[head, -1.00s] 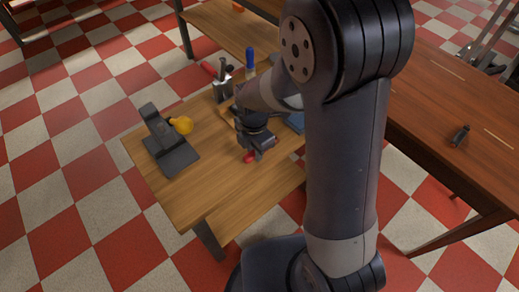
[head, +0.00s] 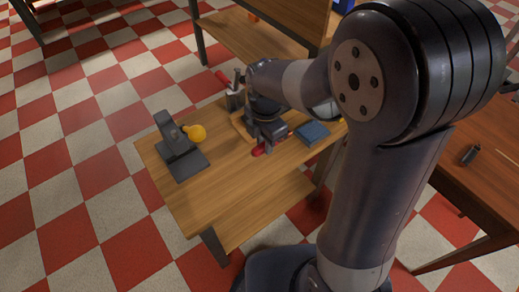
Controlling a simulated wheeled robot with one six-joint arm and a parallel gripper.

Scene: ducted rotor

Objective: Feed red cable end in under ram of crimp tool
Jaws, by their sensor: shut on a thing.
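The crimp tool (head: 172,132) stands on the left part of the wooden workbench, a dark upright on a flat dark base with a yellow ball at its right side. My gripper (head: 264,145) is over the middle of the bench, to the right of the crimp tool and clearly apart from it. It is shut on the red cable end (head: 259,150), whose red tip shows just below the dark fingers. The fingers and my arm hide most of the cable. The gap under the ram is too small to make out.
A holder (head: 235,99) with a red-handled tool stands behind my gripper. A blue box (head: 313,133) lies to its right. The bench top (head: 215,182) is clear in front and between my gripper and the crimp tool. Another table (head: 478,175) stands at the right.

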